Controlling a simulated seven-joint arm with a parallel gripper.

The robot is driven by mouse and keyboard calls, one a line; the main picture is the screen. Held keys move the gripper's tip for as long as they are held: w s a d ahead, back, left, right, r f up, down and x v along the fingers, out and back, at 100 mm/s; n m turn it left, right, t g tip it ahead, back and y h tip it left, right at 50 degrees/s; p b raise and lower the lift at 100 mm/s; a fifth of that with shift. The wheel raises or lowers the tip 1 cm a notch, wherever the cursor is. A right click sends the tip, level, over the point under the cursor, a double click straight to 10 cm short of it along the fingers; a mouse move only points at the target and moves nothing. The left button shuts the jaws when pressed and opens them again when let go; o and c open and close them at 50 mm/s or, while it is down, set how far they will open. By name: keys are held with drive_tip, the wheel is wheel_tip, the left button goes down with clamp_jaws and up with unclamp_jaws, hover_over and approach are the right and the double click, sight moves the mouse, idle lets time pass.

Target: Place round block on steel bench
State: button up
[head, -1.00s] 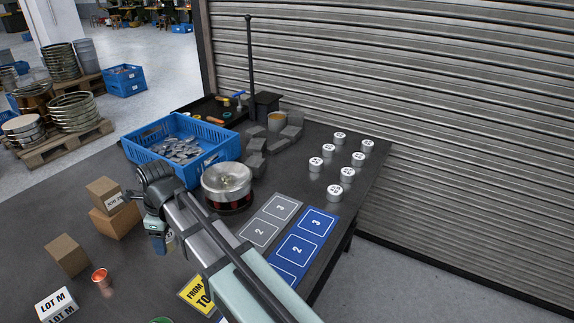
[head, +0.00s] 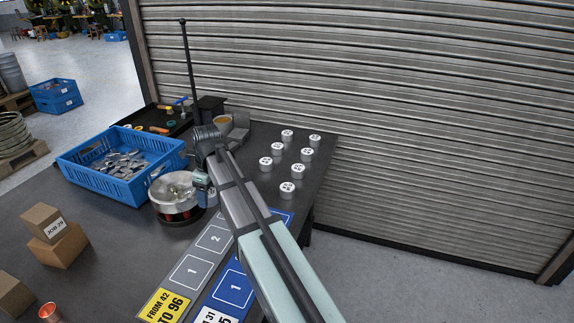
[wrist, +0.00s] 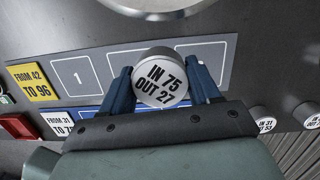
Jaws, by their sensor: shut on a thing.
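My gripper (wrist: 162,88) is shut on a round block (wrist: 160,78), a short silver cylinder with a white top reading "IN 75 OUT 27". The block sits between the two blue fingers, label facing the wrist camera. In the head view my gripper (head: 203,186) is just right of the round steel dish, with the block (head: 212,198) partly visible. The dark bench top (head: 110,210) lies below. The block appears above the numbered strips in the wrist view; its exact height cannot be told.
A grey strip (head: 192,270) and a blue strip (head: 233,287) with numbered squares lie on the bench. Several round blocks (head: 287,189) stand at the right. The steel dish (head: 174,190), blue crate (head: 122,185) and cardboard boxes (head: 60,245) are left.

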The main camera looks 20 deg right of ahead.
drive_tip(key=w+d, duration=0.6)
drive_tip(key=d, duration=0.3)
drive_tip(key=w+d, duration=0.6)
drive_tip(key=d, duration=0.3)
drive_tip(key=shift+m, duration=0.4)
drive_tip(key=shift+w+d+f, duration=0.1)
drive_tip(key=shift+f, duration=2.2)
drive_tip(key=shift+w+d+f, duration=0.1)
drive_tip(key=shift+f, duration=2.2)
drive_tip(key=o, duration=1.2)
drive_tip(key=shift+f, duration=0.15)
wheel_tip(320, 180, up, 12)
drive_tip(key=s+d, duration=0.1)
drive_tip(key=shift+s, duration=0.15)
drive_tip(key=shift+d, duration=0.1)
